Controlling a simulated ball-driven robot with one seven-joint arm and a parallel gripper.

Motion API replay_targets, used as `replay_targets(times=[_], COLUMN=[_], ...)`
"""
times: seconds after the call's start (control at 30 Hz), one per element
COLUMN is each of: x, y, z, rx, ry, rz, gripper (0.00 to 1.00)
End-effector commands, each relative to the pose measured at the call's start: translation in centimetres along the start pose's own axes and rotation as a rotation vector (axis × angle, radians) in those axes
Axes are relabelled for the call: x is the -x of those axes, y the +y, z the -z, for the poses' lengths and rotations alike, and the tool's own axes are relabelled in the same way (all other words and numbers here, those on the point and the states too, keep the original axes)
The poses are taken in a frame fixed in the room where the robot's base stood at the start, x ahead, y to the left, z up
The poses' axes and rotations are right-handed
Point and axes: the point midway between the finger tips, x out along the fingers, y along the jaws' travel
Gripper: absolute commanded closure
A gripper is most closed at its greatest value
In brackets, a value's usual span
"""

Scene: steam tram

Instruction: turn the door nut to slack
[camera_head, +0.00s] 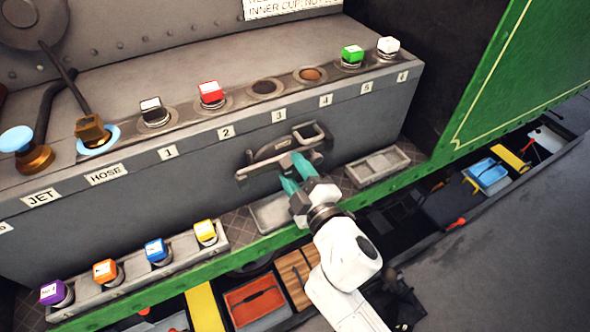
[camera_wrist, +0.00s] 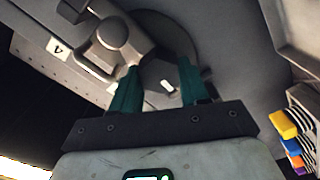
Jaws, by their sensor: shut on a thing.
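The door nut (camera_wrist: 161,76) shows in the wrist view as a dark grey piece with a small white mark, between my fingers. My gripper (camera_head: 293,166) has teal fingers and is shut on the nut; it also shows in the wrist view (camera_wrist: 157,70). In the head view the fingers mostly hide the nut. The grey door (camera_head: 270,149) is on the front face of the grey box, below labels 2 to 4, with a bar across it. Which way the nut is turned, tight or slack, I cannot tell.
Above, the box top has sockets, some holding coloured-cap pieces such as red (camera_head: 211,93) and green (camera_head: 352,54). A rack (camera_head: 130,270) with several coloured caps is lower left. An empty grey tray (camera_head: 378,166) is to the right. The green edge runs below.

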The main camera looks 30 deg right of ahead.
Motion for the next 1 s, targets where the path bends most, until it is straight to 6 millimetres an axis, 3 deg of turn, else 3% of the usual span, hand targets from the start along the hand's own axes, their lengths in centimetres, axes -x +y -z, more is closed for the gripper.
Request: replay_targets(times=[0.4,0.97,1.0], x=[0.03,0.03,0.03], y=[-0.12,-0.16,-0.17], z=[0.0,0.0,0.0], rx=[0.199,0.23,0.23], ry=[0.0,0.0,0.0], rz=[0.002,0.002,0.002], gripper=[0.86,0.86,0.53])
